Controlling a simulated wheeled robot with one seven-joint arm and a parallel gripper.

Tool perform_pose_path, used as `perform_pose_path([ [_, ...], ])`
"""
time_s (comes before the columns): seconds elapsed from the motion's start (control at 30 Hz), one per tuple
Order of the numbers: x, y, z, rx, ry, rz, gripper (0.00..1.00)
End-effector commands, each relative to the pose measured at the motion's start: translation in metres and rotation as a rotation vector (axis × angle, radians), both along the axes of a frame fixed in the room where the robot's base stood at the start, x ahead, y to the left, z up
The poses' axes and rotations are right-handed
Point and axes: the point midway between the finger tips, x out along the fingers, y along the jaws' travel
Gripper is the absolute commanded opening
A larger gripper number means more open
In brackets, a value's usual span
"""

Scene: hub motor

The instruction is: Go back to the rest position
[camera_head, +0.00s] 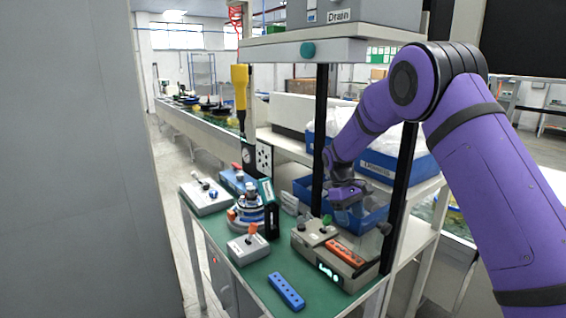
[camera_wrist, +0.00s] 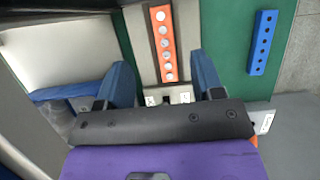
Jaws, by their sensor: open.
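My purple arm reaches in from the right in the head view. My gripper (camera_head: 347,196) hangs above the beige tester box (camera_head: 318,243) on the green workbench. In the wrist view my gripper (camera_wrist: 164,78) has its two blue fingers wide apart with nothing held between them. The orange strip (camera_wrist: 163,45) with a row of round holes lies on the tester, seen beyond and between the fingers. It also shows in the head view (camera_head: 345,253). I cannot tell the exact height of the gripper above the box.
A blue strip with holes (camera_head: 286,291) lies at the bench's front edge. Grey switch boxes (camera_head: 248,248) and a round motor-like device (camera_head: 246,213) stand to the left. A black post (camera_head: 400,195) stands close to my arm, and blue bins (camera_head: 375,168) are behind. A shelf hangs overhead.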

Motion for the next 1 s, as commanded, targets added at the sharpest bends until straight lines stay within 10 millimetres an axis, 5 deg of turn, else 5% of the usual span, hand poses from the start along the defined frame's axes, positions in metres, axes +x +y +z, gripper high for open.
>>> perform_pose_path([
  [0.57,-0.021,-0.013,0.054,0.027,-0.075,-0.056,0.61],
  [0.77,-0.041,-0.023,0.091,0.047,-0.132,-0.096,0.61],
  [1.0,-0.089,-0.042,0.154,0.086,-0.24,-0.177,0.61],
])
